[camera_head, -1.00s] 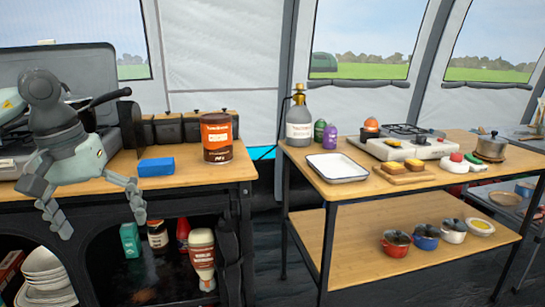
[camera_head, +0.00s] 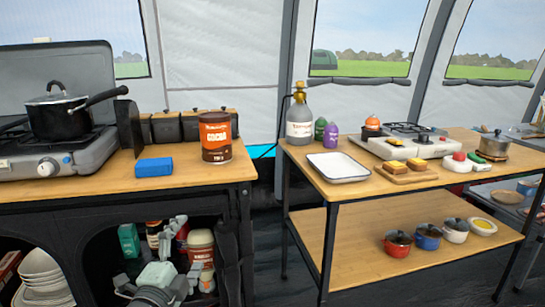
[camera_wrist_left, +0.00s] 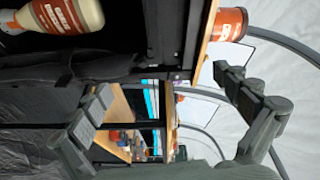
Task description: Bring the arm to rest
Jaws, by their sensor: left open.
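My left gripper (camera_head: 150,255) is low in the head view, in front of the dark open shelf under the left counter. Its grey fingers are spread, and no object shows between them. In the left wrist view the two fingers of the left gripper (camera_wrist_left: 160,92) stand wide apart, with the picture turned on its side. The gripper partly covers the bottles on the shelf in the head view; I cannot tell the gap to them. My right gripper is not in view.
The left counter (camera_head: 100,187) holds a stove with a black pot (camera_head: 62,115), a blue block (camera_head: 154,167) and a cocoa tin (camera_head: 215,137). Its front edge is above the gripper. A second table (camera_head: 300,166) stands right, past a floor gap. Plates (camera_head: 42,265) are on the low shelf.

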